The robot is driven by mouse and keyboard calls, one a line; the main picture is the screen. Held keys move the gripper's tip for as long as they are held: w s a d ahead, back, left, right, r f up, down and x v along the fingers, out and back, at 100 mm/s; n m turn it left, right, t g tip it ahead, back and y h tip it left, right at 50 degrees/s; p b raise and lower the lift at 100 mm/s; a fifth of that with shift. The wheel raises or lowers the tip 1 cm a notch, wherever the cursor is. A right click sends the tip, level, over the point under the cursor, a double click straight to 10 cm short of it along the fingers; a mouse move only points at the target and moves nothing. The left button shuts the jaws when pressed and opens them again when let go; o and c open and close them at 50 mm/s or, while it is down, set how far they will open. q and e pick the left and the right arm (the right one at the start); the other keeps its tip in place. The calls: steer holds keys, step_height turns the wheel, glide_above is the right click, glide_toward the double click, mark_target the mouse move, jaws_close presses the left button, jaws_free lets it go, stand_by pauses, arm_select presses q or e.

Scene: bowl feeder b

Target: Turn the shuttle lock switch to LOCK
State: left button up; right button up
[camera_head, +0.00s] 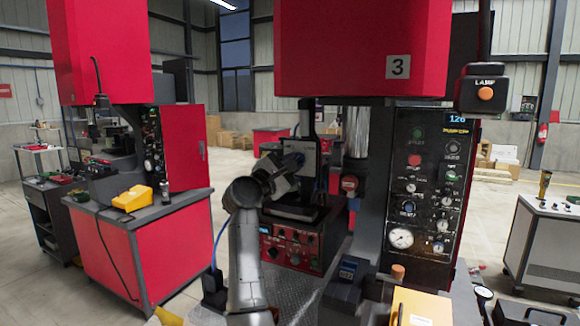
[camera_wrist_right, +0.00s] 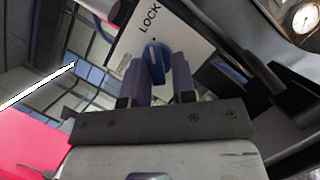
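In the right wrist view, the blue shuttle lock switch (camera_wrist_right: 155,62) sits on a white plate with a black LOCK label. A small pale mark shows on the knob, but I cannot tell its exact setting. My right gripper (camera_wrist_right: 158,68) has one finger on each side of the knob, close against it; the gap between the fingers is about the knob's width. In the head view, one grey arm of mine reaches up the middle towards the machine. My left gripper is not seen.
A machine with a red hood (camera_head: 360,45) and a black control panel (camera_head: 425,185) fills the middle right. A lamp box (camera_head: 483,90) hangs at its right. A red bench (camera_head: 140,245) with a yellow item (camera_head: 132,198) stands at left. Open floor lies between.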

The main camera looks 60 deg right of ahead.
steer(key=shift+o, duration=0.8)
steer(key=shift+s+d+r, duration=0.1)
steer(key=shift+s+d, duration=0.1)
arm_select(q)
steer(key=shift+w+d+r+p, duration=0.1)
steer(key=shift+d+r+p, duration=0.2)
steer(key=shift+p, duration=0.05)
arm_select(e)
steer(key=v, duration=1.3)
steer(key=shift+w, duration=0.2)
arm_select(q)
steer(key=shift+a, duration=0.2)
arm_select(e)
steer(key=shift+a, duration=0.1)
